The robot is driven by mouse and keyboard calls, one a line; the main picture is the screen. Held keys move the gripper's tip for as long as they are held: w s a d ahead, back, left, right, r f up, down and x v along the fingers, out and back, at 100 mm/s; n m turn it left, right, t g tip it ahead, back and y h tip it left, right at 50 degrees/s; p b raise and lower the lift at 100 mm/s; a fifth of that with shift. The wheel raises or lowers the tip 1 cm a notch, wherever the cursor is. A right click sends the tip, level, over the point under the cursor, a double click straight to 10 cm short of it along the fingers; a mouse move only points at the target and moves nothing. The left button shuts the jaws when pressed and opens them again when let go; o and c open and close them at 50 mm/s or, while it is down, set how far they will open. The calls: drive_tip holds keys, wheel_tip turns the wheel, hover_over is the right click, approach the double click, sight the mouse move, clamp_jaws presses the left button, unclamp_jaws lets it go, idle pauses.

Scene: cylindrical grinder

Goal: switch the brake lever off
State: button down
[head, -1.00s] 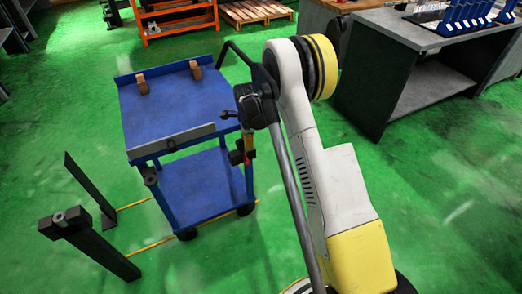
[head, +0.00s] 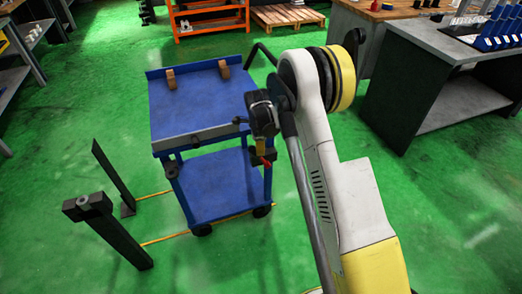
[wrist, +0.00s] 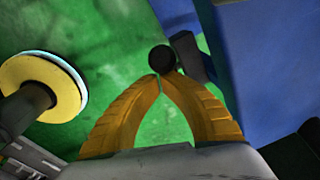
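The blue cart (head: 205,95) stands left of my arm in the head view. In the wrist view a round black knob (wrist: 161,59) sits just beyond my fingertips, next to a dark bar (wrist: 188,56) beside the cart's blue surface (wrist: 275,75); it looks like the brake lever. My gripper (wrist: 159,78) has two yellow-orange fingers that bow inward, with tips almost meeting, and nothing visible between them. I cannot tell whether the tips touch the knob. In the head view my gripper (head: 262,147) is small and partly hidden at the cart's right front corner.
Two dark posts stand at the left, one tall and thin (head: 113,178), one thick (head: 110,230). A yellow line (head: 165,238) runs on the green floor. A grey workbench (head: 440,95) is at right; an orange shelf (head: 210,18) and pallet (head: 288,15) stand behind. Floor in front is free.

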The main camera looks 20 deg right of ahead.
wheel_tip(320, 180, up, 12)
drive_tip(key=s+p, duration=0.2)
drive_tip(key=p, duration=0.2)
drive_tip(key=shift+d+f+p, duration=0.25)
drive_tip(key=shift+d+p, duration=0.05)
drive_tip(key=shift+d, duration=0.05)
idle(0.3)
drive_tip(key=s+a+r+n+t, duration=0.2)
drive_tip(key=s+r+n, duration=0.4)
drive_tip(key=r, duration=0.4)
drive_tip(key=s+a+r+n+t, duration=0.1)
drive_tip(key=s+r+n, duration=0.3)
drive_tip(key=s+r, duration=0.5)
drive_tip(key=s+a+r+n+t, duration=0.2)
drive_tip(key=s+n+t, duration=0.1)
drive_tip(key=s+n, duration=0.8)
drive_tip(key=s, duration=0.5)
drive_tip(key=shift+s+a+r+y, duration=0.15)
drive_tip(key=shift+s+r+y, duration=0.2)
drive_tip(key=shift+y, duration=0.05)
